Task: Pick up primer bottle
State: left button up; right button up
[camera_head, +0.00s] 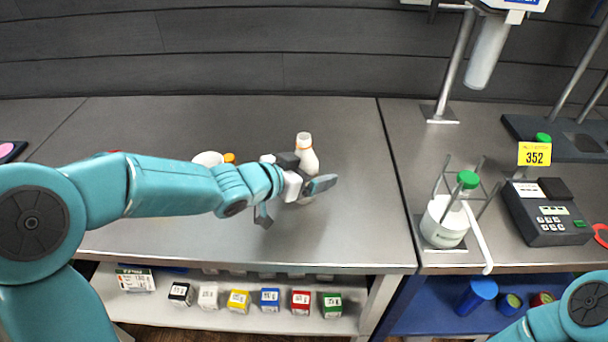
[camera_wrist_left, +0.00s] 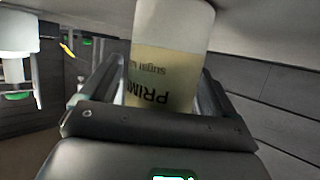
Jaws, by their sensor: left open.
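The primer bottle (camera_head: 305,152) is white with a cap and stands upright on the grey counter, its lower part partly hidden by my left gripper. My left gripper (camera_head: 293,200) is open, with its fingers at the bottle. In the left wrist view the bottle (camera_wrist_left: 170,60), with a pale label reading "PRIM…" and "sugar" upside down, shows between the two spread fingers (camera_wrist_left: 160,85). I cannot tell whether either finger touches it. My right gripper is out of view; only part of my right arm shows at the lower right.
A white round item (camera_head: 207,158) and an orange cap (camera_head: 229,158) sit behind my left arm. Small coloured boxes (camera_head: 270,300) line the shelf below. The counter's front centre is clear.

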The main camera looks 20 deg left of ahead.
pick_arm(q)
jog(key=c, duration=1.2)
jog(key=shift+r, duration=0.15)
jog(key=shift+r+p, duration=0.45)
jog(key=shift+r, duration=0.3)
notch_tip(320, 180, up, 18)
jog(key=p, duration=1.2)
jog(key=shift+p, duration=0.4)
